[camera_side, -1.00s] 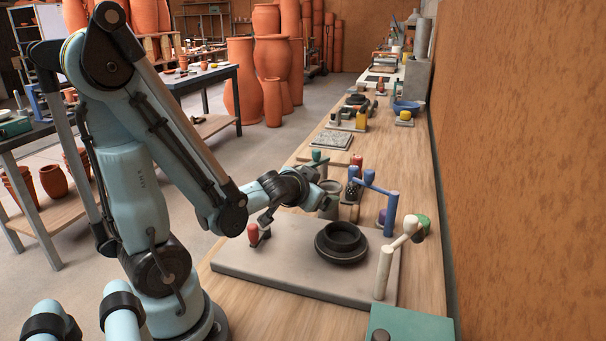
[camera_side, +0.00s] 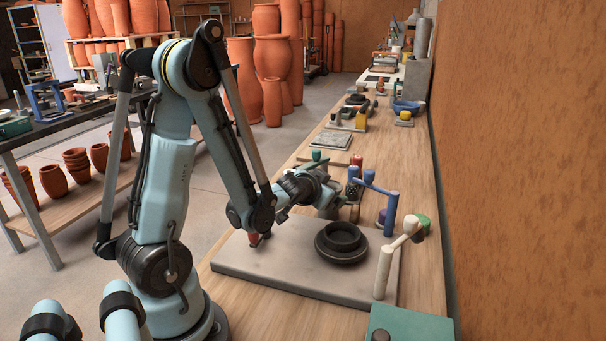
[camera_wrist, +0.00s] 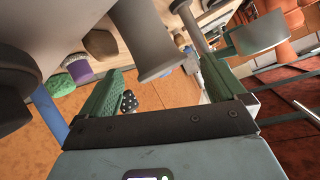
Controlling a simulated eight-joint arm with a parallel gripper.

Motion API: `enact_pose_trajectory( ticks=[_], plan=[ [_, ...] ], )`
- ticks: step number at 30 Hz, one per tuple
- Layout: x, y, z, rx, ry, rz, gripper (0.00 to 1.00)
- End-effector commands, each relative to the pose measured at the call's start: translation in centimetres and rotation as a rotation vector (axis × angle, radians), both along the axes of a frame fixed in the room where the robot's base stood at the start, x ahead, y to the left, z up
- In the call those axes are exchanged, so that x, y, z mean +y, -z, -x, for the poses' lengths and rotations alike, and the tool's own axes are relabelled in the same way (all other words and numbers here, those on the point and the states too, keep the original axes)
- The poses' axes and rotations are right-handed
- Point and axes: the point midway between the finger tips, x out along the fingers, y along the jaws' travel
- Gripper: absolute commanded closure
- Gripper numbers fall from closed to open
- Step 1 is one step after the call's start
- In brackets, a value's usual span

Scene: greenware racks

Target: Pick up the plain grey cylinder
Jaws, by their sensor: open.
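The plain grey cylinder (camera_wrist: 145,42) shows in the wrist view, slanting down from the top with its flared end between my fingertips. In the side view it is mostly hidden behind my wrist and gripper, beyond the far edge of the grey slab (camera_side: 240,262). My gripper (camera_wrist: 166,80) is open, with one green finger left of the cylinder and the other right of it. I see gaps on both sides, and no clear contact. In the side view my gripper (camera_side: 326,192) is low over the bench.
A black ring-shaped piece (camera_side: 341,246) sits on the slab. A blue crank-shaped piece (camera_side: 390,213) and a white one (camera_side: 384,272) stand to the right. A dark dotted piece (camera_wrist: 128,101) and a purple-and-green one (camera_wrist: 79,69) are near.

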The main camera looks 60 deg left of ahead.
Motion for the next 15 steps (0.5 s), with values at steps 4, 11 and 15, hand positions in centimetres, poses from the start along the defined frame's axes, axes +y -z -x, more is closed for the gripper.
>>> enact_pose_trajectory(
  ticks=[4,11,15],
  plan=[
    [0.77,0.64,-0.94,0.001,-0.001,0.0,0.03],
    [1.01,0.89,-1.27,0.0,0.0,0.0,0.03],
    [0.99,0.87,-1.27,0.0,0.0,0.0,0.03]
  ],
)
